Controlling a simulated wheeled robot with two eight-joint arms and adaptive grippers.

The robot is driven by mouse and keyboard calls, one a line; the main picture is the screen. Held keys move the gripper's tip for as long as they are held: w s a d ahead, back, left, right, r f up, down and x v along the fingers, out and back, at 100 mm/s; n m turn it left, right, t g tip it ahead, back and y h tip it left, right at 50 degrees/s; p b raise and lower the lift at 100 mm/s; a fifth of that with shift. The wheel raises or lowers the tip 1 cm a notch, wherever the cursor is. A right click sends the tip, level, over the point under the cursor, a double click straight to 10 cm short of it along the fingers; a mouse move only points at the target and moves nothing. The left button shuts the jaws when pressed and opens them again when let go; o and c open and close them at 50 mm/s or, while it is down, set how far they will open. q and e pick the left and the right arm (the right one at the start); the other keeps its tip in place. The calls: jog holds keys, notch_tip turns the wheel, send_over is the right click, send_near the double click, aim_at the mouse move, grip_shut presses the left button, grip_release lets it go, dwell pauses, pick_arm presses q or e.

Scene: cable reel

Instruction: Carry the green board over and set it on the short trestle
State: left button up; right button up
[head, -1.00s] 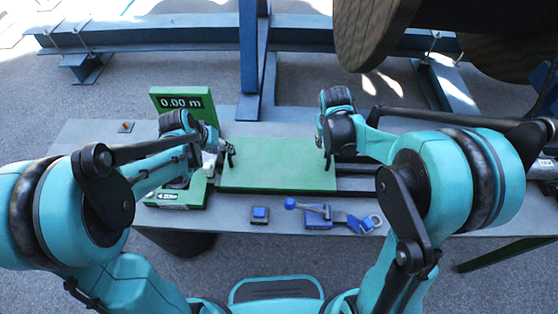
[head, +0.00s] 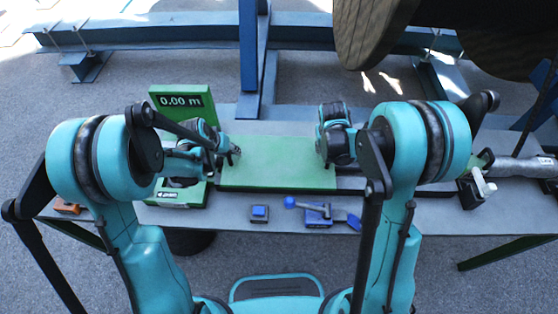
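The green board (head: 278,160) lies flat, level with the grey bench top, between my two hands. My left gripper (head: 229,156) is at the board's left end, with its dark fingertips apart and nothing seen between them. My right gripper (head: 323,158) is at the board's right end. Its fingers are mostly hidden by its own wrist, so I cannot tell its opening or whether it touches the board. I cannot make out a short trestle in this view.
A green gauge with a "0.00 m" display (head: 183,102) stands left of the board. A blue block (head: 260,213) and a blue-handled tool (head: 318,214) lie at the bench's front edge. A wooden reel (head: 372,32) and a blue post (head: 248,60) are behind. A silver cylinder (head: 525,167) is at right.

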pick_arm(q)
grip_shut()
pick_arm(e)
grip_shut()
